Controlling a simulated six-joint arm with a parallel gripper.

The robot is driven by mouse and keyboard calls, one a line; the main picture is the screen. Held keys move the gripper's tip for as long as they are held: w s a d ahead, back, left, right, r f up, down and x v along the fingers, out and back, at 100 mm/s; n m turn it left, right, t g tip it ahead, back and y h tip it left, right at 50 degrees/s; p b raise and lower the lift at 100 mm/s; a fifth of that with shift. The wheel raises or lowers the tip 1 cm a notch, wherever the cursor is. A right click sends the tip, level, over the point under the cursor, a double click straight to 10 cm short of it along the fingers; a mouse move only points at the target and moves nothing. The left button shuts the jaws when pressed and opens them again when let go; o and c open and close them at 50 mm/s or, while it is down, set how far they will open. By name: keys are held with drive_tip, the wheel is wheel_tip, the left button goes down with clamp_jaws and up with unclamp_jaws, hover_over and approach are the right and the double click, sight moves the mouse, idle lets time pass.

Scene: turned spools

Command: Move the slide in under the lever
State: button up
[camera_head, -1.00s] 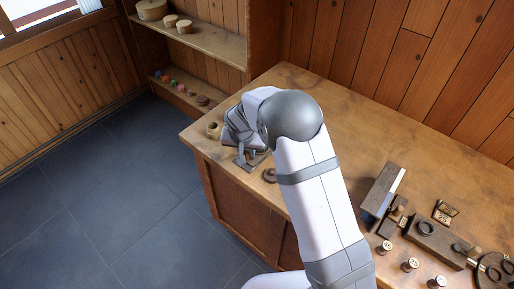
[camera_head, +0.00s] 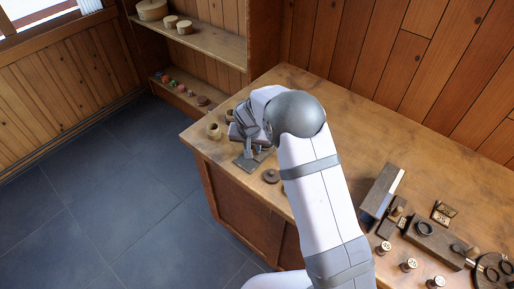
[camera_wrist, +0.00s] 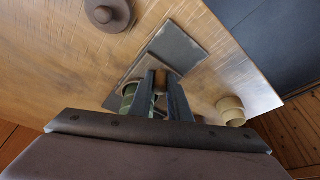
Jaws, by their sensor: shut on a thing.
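My gripper (camera_wrist: 160,95) is shut on a small brown piece (camera_wrist: 161,80), which I take to be part of the slide, above a flat dark grey plate (camera_wrist: 180,48). A lighter grey strip lies at the plate's near edge. The plate also shows in the head view (camera_head: 246,163), at the bench's left front edge, with my gripper (camera_head: 248,145) over its back part. My fingers hide much of the brown piece. A green cylinder (camera_wrist: 129,90) stands beside the left finger, partly hidden. I cannot make out the lever clearly.
A dark round spool (camera_head: 271,176) lies right of the plate. Several numbered knobs (camera_head: 408,265), a dark block (camera_head: 378,190) and wooden fixtures fill the bench's right side. The bench's back middle is clear.

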drive_tip(key=shift+w+d+p, duration=0.4)
drive_tip(key=shift+w+d, duration=2.05)
drive_tip(key=shift+w, duration=0.05)
drive_tip(key=o, duration=0.8)
drive_tip(key=shift+r, duration=0.1)
drive_tip(key=shift+r+p, duration=1.95)
drive_tip(key=shift+r, duration=1.5)
clamp_jaws()
